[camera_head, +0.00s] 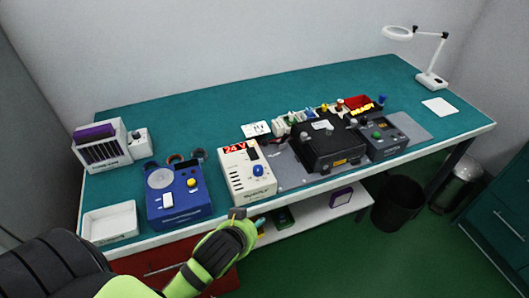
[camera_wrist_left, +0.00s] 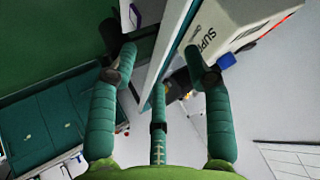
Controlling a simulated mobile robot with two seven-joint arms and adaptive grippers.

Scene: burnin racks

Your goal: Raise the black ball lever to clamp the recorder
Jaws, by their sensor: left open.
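The recorder, a black box (camera_head: 322,150), sits on a grey plate (camera_head: 292,178) toward the right of the bench. I cannot make out the black ball lever for certain among the small parts around it. My left gripper (camera_head: 250,220) is at the bench's front edge, below the white 24 V supply, left of the recorder and apart from it. The white supply box (camera_wrist_left: 235,22) shows at the upper right there. My right gripper is not in view.
The 24 V supply (camera_head: 235,166) and a blue tester (camera_head: 165,208) stand left of the recorder. A grey box with a green button (camera_head: 399,142) stands right of it. Small coloured-knob parts (camera_head: 309,112) line the back. The rear of the teal bench (camera_head: 230,107) is clear.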

